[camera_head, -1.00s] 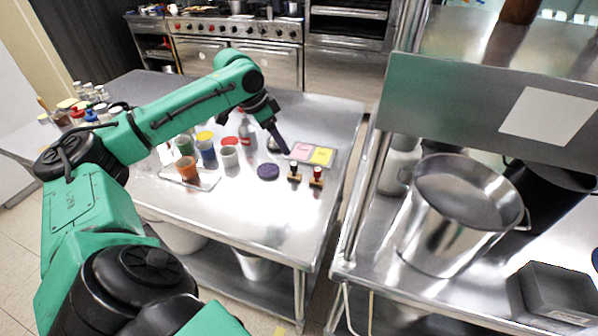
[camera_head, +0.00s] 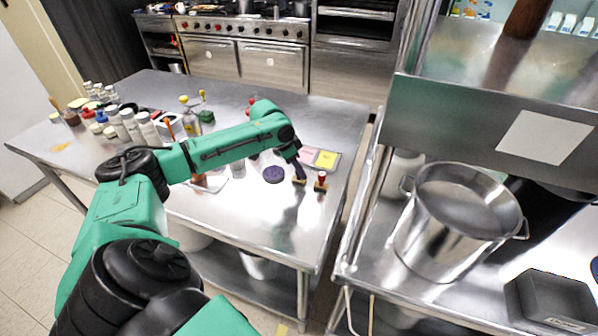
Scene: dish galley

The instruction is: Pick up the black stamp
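The black stamp (camera_head: 299,183) stands on the metal table, to the left of a red-handled stamp (camera_head: 321,181). Only its light base shows clearly, as my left gripper covers its handle. My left gripper (camera_head: 300,176) points down at the black stamp, with its tips at the handle. Its fingers are too small and dark to show whether they are open or closed on it. My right gripper is not in view.
A purple disc (camera_head: 273,174) lies left of the stamps. A tray with pink and yellow pads (camera_head: 326,159) lies behind them. Several bottles and jars (camera_head: 131,124) stand at the table's left. A large steel pot (camera_head: 445,235) stands on the right-hand counter.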

